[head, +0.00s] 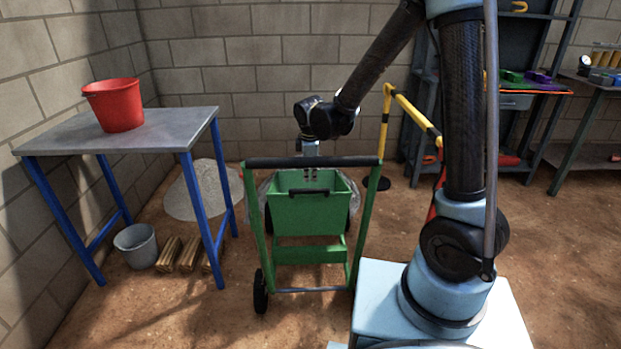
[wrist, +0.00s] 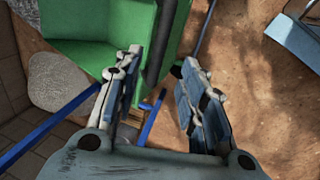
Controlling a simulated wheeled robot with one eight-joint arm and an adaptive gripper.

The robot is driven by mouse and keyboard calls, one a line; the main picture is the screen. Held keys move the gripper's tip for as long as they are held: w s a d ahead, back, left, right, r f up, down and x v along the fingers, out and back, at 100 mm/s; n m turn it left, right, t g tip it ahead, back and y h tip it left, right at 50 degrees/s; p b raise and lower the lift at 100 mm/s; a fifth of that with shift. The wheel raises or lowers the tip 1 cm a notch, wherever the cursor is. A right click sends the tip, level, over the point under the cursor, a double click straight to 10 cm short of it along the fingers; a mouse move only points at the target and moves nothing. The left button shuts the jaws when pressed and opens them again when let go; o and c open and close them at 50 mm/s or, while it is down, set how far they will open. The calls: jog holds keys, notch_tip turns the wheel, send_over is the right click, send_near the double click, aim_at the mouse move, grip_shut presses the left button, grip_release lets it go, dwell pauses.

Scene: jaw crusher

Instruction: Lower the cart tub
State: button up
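A green cart (head: 270,255) stands mid-floor, its frame topped by a black push bar (head: 300,162). Its green tub (head: 300,215) sits inside the frame; I cannot tell how far it is tilted. A dark handle (head: 307,191) runs along the tub's near upper edge. My gripper (head: 310,178) points down behind the push bar, over the tub near this handle; the bar partly hides it. In the wrist view my gripper (wrist: 157,62) has its fingers apart. A dark bar (wrist: 163,45) lies beyond and between the fingertips, beside the green tub (wrist: 110,30). Contact is not visible.
A metal table (head: 165,135) with blue legs carries a red bucket (head: 118,105) at left. A grey bucket (head: 136,245) and wood pieces stand below it. A grey heap (head: 203,188) lies behind. A yellow rail (head: 412,112) rises right of the cart. Floor before the cart is clear.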

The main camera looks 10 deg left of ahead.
jog(key=shift+v, duration=1.15)
jog(key=shift+w+a, duration=0.15)
jog(key=c, duration=0.7)
jog(key=shift+w+a+m, duration=0.15)
jog(key=shift+w+m, duration=0.2)
jog(key=shift+m, duration=0.25)
grip_shut()
jog(key=m+g+h, duration=0.1)
jog(key=m+g, duration=0.4)
jog(key=m, duration=1.2)
send_over(308, 195)
jog(key=a, duration=0.1)
notch_tip(308, 195, down, 10)
jog(key=shift+w, duration=0.25)
